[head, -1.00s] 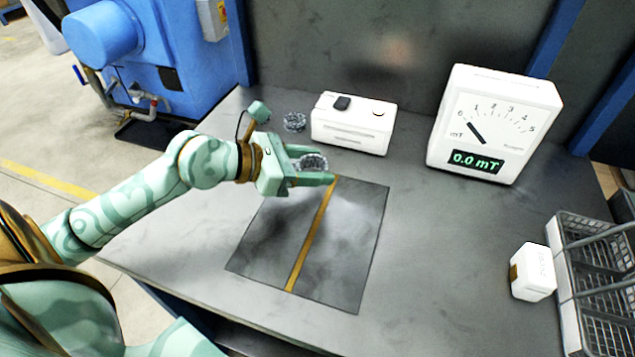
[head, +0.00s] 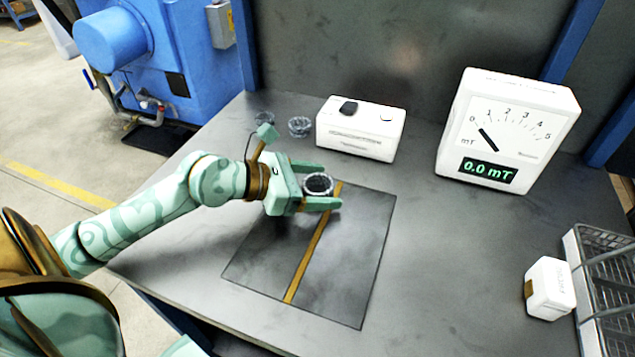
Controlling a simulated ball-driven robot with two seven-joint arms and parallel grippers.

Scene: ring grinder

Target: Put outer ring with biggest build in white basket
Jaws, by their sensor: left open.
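My left gripper (head: 322,186) is open over the far end of the dark mat (head: 345,250). A dark metallic ring (head: 317,184) sits between its fingers; whether they touch it I cannot tell. Another ring (head: 300,127) lies on the table left of the white box, and a further ring (head: 264,118) shows partly behind my gripper's camera stub. A grey wire basket (head: 600,270) stands at the right edge, cut off by the frame; no plainly white basket shows. My right gripper is not in view.
A white box device (head: 360,128) with a black knob stands behind the mat. A white meter (head: 507,130) reads 0.0 mT at the back right. A small white block (head: 550,288) stands beside the basket. The table's right middle is clear.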

